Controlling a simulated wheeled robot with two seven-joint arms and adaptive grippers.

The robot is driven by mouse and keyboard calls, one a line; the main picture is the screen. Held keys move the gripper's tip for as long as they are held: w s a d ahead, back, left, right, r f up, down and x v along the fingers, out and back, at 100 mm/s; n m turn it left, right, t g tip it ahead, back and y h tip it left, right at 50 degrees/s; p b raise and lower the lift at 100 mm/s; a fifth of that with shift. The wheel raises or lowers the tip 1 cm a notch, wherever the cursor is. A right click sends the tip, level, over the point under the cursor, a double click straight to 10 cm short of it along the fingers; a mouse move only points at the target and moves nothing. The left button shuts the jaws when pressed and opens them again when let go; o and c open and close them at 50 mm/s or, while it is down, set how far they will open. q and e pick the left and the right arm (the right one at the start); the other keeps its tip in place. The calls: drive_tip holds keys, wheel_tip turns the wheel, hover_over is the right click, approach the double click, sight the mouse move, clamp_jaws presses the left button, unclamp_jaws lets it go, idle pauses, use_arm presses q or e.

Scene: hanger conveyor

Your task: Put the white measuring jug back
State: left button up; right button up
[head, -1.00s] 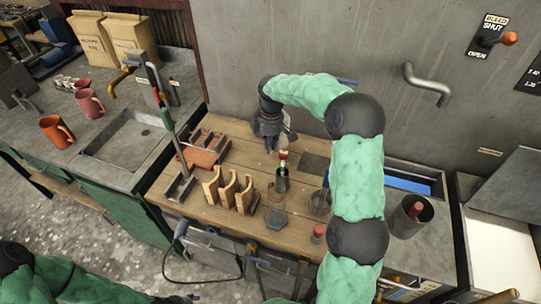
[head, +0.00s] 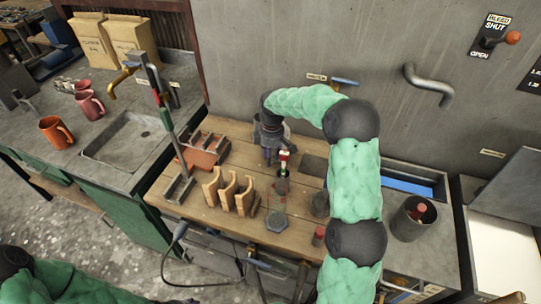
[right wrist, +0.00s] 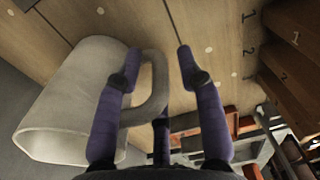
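The white measuring jug (right wrist: 70,105) fills the left of the right wrist view, seen tilted, with its handle (right wrist: 155,90) towards the picture's middle. My right gripper (right wrist: 156,62) has its fingers spread on either side of that handle; I see gaps, so it is not shut on it. In the head view my right gripper (head: 272,158) points down over the back of the wooden bench (head: 240,222), and mostly hides the jug. Only a dark sliver of my left gripper (head: 183,301) shows at the bottom edge.
A wooden slotted rack (head: 228,195) and a brick-red block (head: 203,150) are to the left. A grey canister (head: 412,218) stands right. The wall is close behind.

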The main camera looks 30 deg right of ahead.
drive_tip(key=r+p, duration=0.1)
drive_tip(key=r, duration=0.5)
drive_tip(key=r+p, duration=0.2)
drive_tip(key=r, duration=0.4)
drive_tip(key=shift+w+d+r, duration=0.1)
drive_tip(key=shift+d+r, duration=0.05)
drive_tip(key=shift+d, duration=0.05)
